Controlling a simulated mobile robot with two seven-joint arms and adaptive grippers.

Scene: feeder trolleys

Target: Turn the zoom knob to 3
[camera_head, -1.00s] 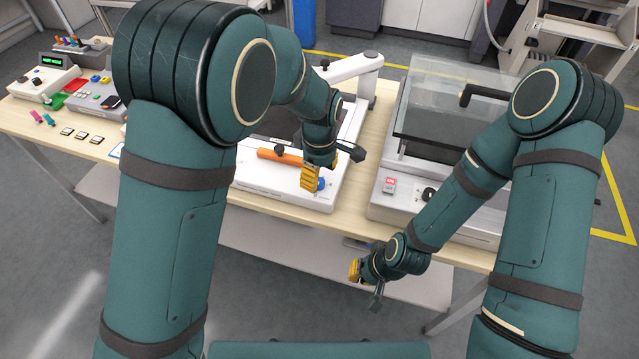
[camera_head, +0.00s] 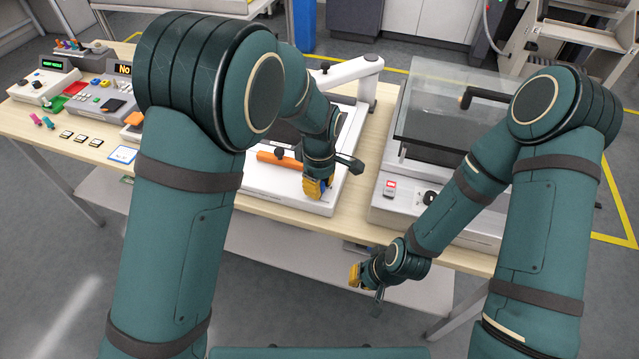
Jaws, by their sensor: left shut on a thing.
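The knob's markings and pointer are too small to read. My right gripper (camera_head: 356,275) hangs low in front of the table's front edge, apart from the devices, and its finger opening is not clear.
An orange bar (camera_head: 279,161) and a black knob (camera_head: 280,152) are on the white device. A second machine (camera_head: 385,207) with a clear cover (camera_head: 452,100) stands to the right. Control boxes (camera_head: 103,98) and small tiles (camera_head: 81,138) are at the left.

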